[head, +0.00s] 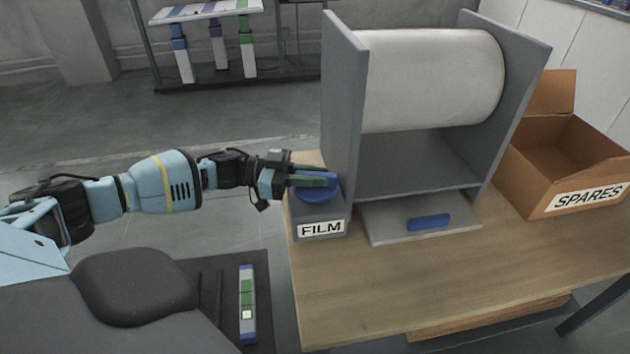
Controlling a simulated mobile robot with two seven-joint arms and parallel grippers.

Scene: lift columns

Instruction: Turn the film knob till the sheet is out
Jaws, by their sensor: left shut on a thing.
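The film knob (318,193) is a round blue knob on top of a grey box with a white FILM label (321,228), at the table's left edge. My left gripper (314,179) has come in from the left and is shut on the knob. Its fingers hide part of the knob. Right of it stands the grey film dispenser (345,110) with a large whitish roll (435,78) between two side plates. A grey plate (385,228) with a blue bar (429,222) lies at its front foot. I cannot make out a separate sheet. My right gripper is not in view.
An open cardboard box (590,199) marked SPARES stands right of the dispenser. The front of the wooden table (400,290) is clear. A rack (205,75) with coloured columns stands at the back left.

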